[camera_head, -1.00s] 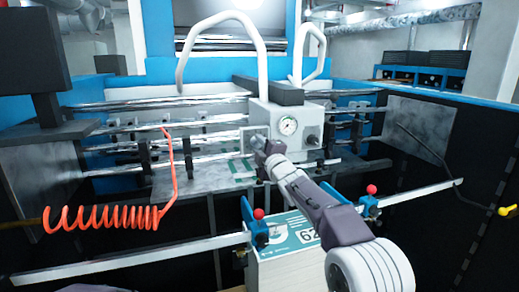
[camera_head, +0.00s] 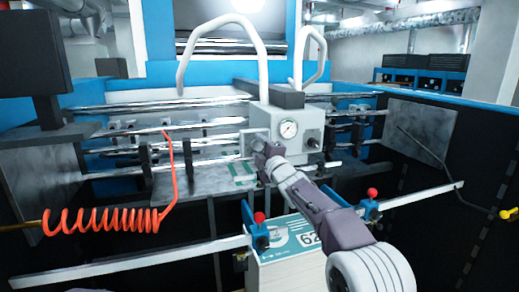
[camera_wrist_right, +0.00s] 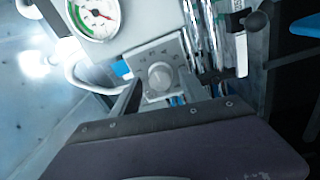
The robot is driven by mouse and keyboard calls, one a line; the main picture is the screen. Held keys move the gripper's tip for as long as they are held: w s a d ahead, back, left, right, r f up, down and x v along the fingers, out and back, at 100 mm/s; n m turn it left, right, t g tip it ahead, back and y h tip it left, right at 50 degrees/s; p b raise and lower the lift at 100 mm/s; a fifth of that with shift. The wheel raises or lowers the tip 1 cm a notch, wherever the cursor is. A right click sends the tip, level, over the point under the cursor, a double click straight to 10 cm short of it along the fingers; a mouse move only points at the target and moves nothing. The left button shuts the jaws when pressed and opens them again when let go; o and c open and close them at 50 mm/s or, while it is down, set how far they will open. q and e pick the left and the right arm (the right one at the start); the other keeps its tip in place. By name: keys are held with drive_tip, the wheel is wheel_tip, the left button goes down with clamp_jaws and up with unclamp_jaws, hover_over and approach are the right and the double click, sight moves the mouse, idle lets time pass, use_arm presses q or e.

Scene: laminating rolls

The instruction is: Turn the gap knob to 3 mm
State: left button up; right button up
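The gap knob (camera_wrist_right: 160,77) is a round grey knob on a square plate with small scale marks around it. It shows in the right wrist view, just beyond my right gripper (camera_wrist_right: 158,98). The gripper's two fingers are apart, one on each side of the knob as seen there; I cannot tell whether they touch it. My left gripper is not in view.
A round pressure gauge (camera_head: 289,129) sits on the box close above the gripper. A dark side knob (camera_head: 313,142) is at the box's right. White hoses (camera_head: 183,65) arch above, and a red coiled hose (camera_head: 105,219) hangs left. Red-topped clamps (camera_head: 259,229) stand below.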

drive_tip(key=shift+s+d+f, duration=0.1)
drive_tip(key=b+v, duration=0.5)
drive_tip(key=v, duration=0.3)
drive_tip(key=shift+s, duration=0.4)
drive_tip(key=shift+d, duration=0.1)
